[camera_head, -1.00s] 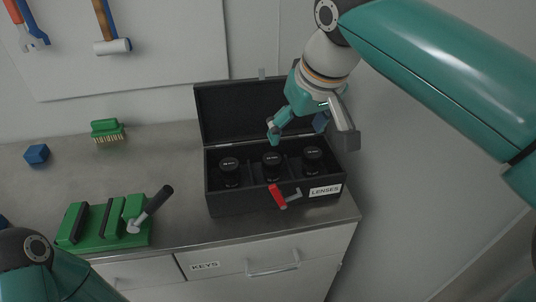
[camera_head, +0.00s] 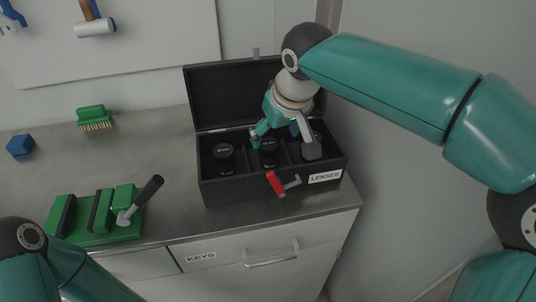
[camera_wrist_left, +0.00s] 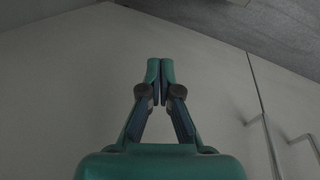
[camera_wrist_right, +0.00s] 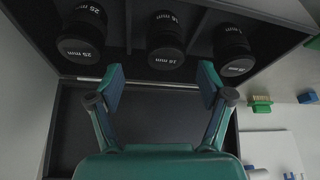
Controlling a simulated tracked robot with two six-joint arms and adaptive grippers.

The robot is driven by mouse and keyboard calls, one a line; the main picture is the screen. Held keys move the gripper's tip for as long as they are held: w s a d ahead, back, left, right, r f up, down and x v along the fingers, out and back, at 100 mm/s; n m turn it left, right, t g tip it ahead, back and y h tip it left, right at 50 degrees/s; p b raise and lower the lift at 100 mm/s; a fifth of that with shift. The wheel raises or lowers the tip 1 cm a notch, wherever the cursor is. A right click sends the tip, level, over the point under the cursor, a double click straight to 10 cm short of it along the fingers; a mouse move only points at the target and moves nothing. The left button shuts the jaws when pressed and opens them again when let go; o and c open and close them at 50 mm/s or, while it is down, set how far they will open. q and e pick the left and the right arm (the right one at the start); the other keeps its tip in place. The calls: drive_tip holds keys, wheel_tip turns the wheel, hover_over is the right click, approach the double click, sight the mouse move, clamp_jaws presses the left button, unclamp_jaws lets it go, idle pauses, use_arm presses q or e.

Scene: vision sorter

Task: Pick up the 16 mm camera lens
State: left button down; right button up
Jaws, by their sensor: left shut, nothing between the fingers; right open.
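The 16 mm lens (camera_wrist_right: 165,40) is a black cylinder with white lettering, standing in the middle compartment of the black lens case. In the head view it is the middle lens (camera_head: 268,152). My right gripper (camera_wrist_right: 161,78) is open and empty; in the right wrist view its fingertips lie either side of this lens's line, apart from it. In the head view the right gripper (camera_head: 284,145) is over the case, its fingers left and right of the middle lens. My left gripper (camera_wrist_left: 160,65) is shut and empty, facing a pale surface.
The case (camera_head: 250,190) has its lid open behind. A 25 mm lens (camera_wrist_right: 82,32) and another lens (camera_wrist_right: 232,48) flank the middle one. A red-handled tool (camera_head: 276,183) is at the case's front. A green block (camera_head: 112,238) and brush stand left on the counter.

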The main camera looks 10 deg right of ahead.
sight(269, 143)
drive_tip(key=shift+a+x, duration=0.15)
drive_tip(key=shift+x, duration=1.15)
drive_tip(key=shift+a+x, duration=0.2)
drive_tip(key=shift+x, duration=1.1)
drive_tip(key=c, duration=1.4)
drive_tip(key=shift+r, duration=0.1)
